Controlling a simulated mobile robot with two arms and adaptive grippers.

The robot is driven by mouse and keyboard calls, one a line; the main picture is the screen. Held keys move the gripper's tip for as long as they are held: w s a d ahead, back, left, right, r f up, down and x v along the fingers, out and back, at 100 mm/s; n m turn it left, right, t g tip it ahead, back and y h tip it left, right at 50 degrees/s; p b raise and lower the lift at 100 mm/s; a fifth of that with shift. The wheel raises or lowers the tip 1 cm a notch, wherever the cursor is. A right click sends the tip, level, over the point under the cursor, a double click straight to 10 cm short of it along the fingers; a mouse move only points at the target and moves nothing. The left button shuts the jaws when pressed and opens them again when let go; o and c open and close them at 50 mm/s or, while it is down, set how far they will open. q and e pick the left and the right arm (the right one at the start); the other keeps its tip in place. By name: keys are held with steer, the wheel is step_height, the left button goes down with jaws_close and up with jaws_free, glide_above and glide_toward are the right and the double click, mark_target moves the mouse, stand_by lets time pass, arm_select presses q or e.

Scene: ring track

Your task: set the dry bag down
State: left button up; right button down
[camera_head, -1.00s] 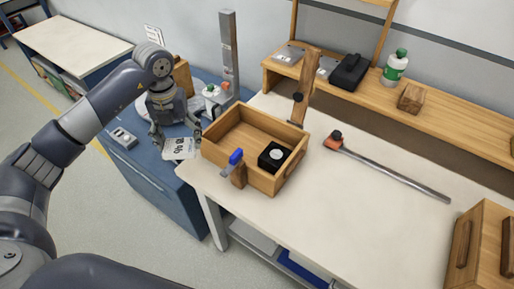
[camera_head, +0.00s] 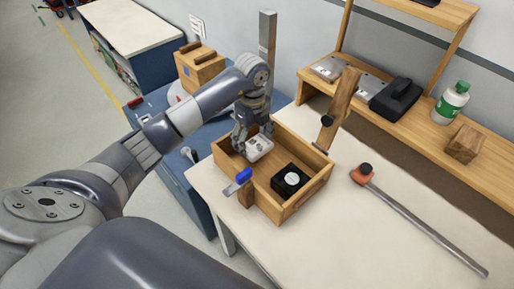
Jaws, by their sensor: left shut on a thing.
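The dry bag (camera_head: 259,149) is a small white packet with dark print. My left gripper (camera_head: 250,139) points down and is shut on it. The gripper and bag are at the back left part of an open wooden tray (camera_head: 296,205). I cannot tell whether the bag touches the tray floor. The gripper hides part of the bag. My right gripper is not in view.
A black box with a white disc (camera_head: 290,181) sits in the tray's right part. A blue-handled tool (camera_head: 238,181) is at its front left wall. A wooden post (camera_head: 337,108) stands behind. A long metal rod (camera_head: 420,220) lies at right.

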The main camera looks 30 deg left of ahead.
mark_target(254, 142)
arm_select(q)
steer(key=shift+f, duration=0.7)
step_height(254, 142, down, 2)
steer(key=shift+d+f+p, duration=0.1)
steer(key=shift+f+p, duration=0.1)
steer(key=shift+p, duration=0.15)
steer(key=shift+w+f, duration=0.1)
steer(key=shift+f, duration=0.25)
steer(key=o, duration=1.1)
steer(key=shift+c, duration=0.2)
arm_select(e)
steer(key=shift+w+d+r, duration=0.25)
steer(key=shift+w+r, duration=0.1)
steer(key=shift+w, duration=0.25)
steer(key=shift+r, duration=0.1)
